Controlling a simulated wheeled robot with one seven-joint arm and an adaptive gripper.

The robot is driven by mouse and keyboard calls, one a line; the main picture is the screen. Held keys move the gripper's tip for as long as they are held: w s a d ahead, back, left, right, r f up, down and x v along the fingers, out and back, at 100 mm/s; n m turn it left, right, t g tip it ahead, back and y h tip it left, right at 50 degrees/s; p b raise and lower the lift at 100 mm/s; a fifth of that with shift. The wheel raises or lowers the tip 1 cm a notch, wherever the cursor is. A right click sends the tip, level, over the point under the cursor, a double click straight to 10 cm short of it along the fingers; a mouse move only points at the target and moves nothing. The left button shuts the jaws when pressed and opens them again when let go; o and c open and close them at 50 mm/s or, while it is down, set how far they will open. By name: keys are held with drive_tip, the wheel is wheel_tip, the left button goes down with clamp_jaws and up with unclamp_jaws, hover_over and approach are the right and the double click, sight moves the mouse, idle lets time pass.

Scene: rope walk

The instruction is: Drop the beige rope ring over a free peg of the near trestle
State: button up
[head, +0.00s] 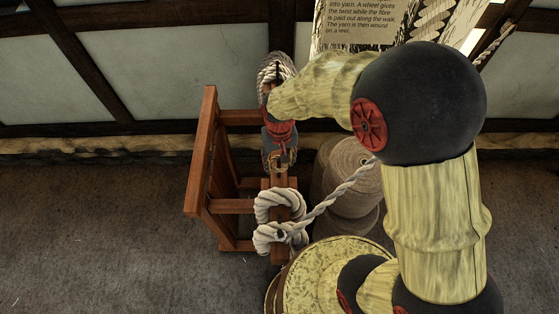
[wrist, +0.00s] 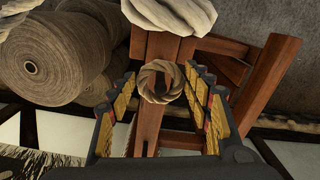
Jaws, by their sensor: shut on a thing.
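The beige rope ring (wrist: 160,82) is a small twisted loop between the two fingers of my gripper (wrist: 165,98). In the head view the ring (head: 283,163) shows small and tan just below my gripper (head: 279,150). My gripper is shut on it, over the top beam of the reddish-brown wooden trestle (head: 203,150). The beam (wrist: 150,118) runs under the ring in the wrist view. I cannot tell whether a peg lies under or inside the ring, or how high the ring is above the beam.
Pale thick rope coils (head: 279,204) sit on the near end of the beam, with a rope stretching up right. Another rope coil (head: 274,72) hangs at the far end. Large twine spools (head: 348,170) stand close to the right. Floor to the left (head: 90,230) is clear.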

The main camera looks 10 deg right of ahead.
sight(280, 179)
drive_tip(key=shift+f+b, duration=2.9)
drive_tip(key=shift+f, duration=1.35)
drive_tip(key=o, duration=0.9)
wheel_tip(280, 179, up, 12)
